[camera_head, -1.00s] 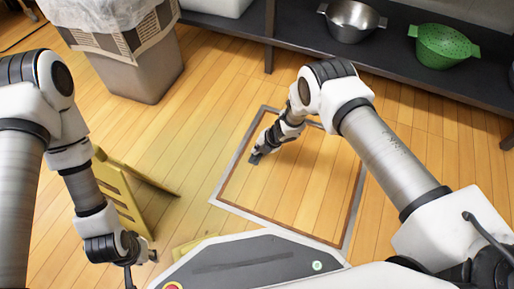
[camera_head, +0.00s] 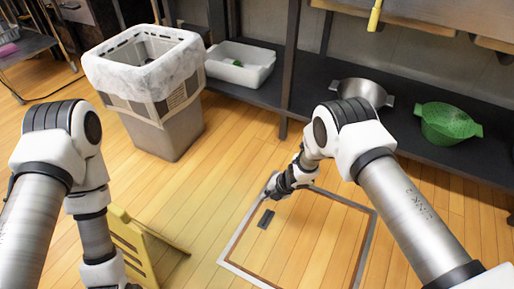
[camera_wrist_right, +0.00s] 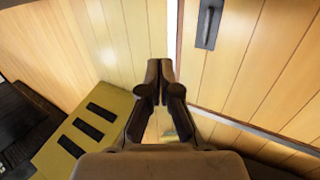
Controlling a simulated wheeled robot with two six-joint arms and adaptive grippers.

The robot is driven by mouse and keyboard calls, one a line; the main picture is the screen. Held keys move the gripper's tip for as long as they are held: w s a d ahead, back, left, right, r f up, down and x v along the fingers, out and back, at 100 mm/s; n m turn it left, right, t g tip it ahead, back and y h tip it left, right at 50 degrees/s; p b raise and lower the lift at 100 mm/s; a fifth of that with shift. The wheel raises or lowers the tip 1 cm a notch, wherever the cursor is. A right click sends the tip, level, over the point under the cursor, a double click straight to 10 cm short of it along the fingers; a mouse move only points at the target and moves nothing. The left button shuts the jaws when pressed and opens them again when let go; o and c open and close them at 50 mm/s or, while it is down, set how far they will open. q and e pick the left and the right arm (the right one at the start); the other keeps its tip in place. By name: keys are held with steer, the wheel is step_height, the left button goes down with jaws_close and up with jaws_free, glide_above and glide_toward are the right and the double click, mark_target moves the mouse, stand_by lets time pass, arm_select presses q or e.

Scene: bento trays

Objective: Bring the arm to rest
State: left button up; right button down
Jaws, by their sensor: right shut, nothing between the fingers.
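My right arm reaches in from the right in the head view and bends down over the floor. Its gripper (camera_head: 271,190) hangs at the edge of a framed floor hatch (camera_head: 366,245), with nothing held. In the right wrist view the two dark fingers (camera_wrist_right: 160,72) are together at their tips, with floor boards behind them. My left arm hangs down at the left of the head view. Its gripper is cut off by the bottom edge.
A lined bin (camera_head: 170,135) stands at the left back. A low dark shelf holds a white tub (camera_head: 240,72), a steel pot (camera_head: 362,92) and a green colander (camera_head: 446,122). A yellow folding stand (camera_head: 130,240) is beside my left arm. The floor between is clear.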

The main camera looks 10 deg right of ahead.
steer(key=s+d+r+m+g+h+p, duration=0.1)
steer(key=s+d+r+m+p, duration=0.3)
steer(key=s+m, duration=0.65)
steer(key=s+d+r+m+g+h, duration=0.1)
steer(key=s+d+r+m+h, duration=0.1)
steer(key=s+d+m, duration=0.8)
steer(key=s+d+r+m+g+h+p, duration=0.1)
steer(key=s+r+m+g, duration=0.15)
steer(key=s+m, duration=0.85)
steer(key=s+r+n+p, duration=0.1)
steer(key=s+r+p, duration=0.1)
steer(key=r+p, duration=1.7)
steer(key=s+r+n+t+p, duration=0.1)
steer(key=s+r+p, duration=0.1)
steer(key=r+p, duration=1.7)
steer(key=shift+d+r+h+p, duration=0.3)
steer(key=shift+r+h, duration=0.1)
steer(key=shift+r, duration=0.2)
